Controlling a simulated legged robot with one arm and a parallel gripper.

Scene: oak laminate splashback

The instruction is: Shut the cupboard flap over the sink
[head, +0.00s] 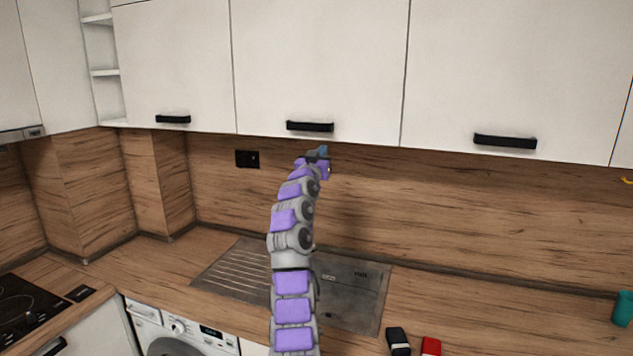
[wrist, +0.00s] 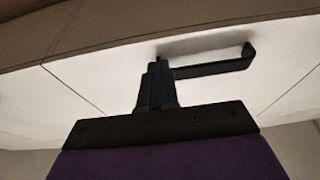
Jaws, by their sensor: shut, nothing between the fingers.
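The white cupboard flap (head: 318,60) over the sink (head: 345,290) hangs level with the doors on either side, with no open gap showing. Its black bar handle (head: 310,127) runs along the lower edge. My gripper (head: 322,153) is just below this handle, in front of the wood splashback. In the wrist view my gripper (wrist: 158,65) is shut and empty, its fingers pointing up toward the flap's underside. The handle (wrist: 215,68) shows beside the fingertips there; I cannot tell whether they touch.
White doors with black handles flank the flap, left (head: 173,119) and right (head: 505,141). A black socket (head: 247,159) is on the splashback (head: 430,200). A black item (head: 398,341), a red item (head: 431,346) and a teal cup (head: 622,308) stand on the worktop. The hob (head: 30,305) is at left.

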